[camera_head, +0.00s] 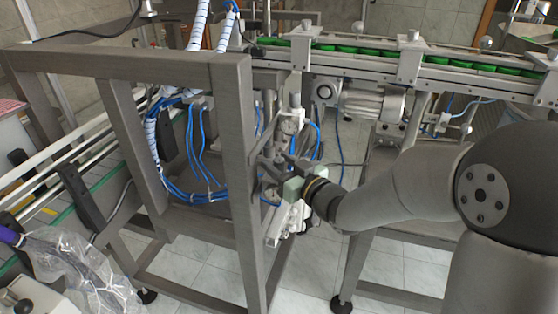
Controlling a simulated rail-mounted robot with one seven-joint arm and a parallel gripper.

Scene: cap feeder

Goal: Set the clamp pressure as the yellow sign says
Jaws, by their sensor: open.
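My gripper (271,166) is at the right side of the grey metal frame (236,150), among pneumatic fittings. Its fingers are small in the picture and point up and left, towards a cluster of grey fittings (285,128) on an upright. The jaws are open. I cannot tell whether they touch a fitting or surround one. The pressure regulator and its gauge cannot be told apart from the fittings at this size. No yellow sign can be made out in this view.
Blue hoses (195,160) hang inside the frame. A conveyor with green caps (390,53) runs across the back, with a motor (372,104) below it. Another conveyor (75,190) lies at left, near a clear plastic bag (75,270). Tiled floor (315,262) is open below my arm.

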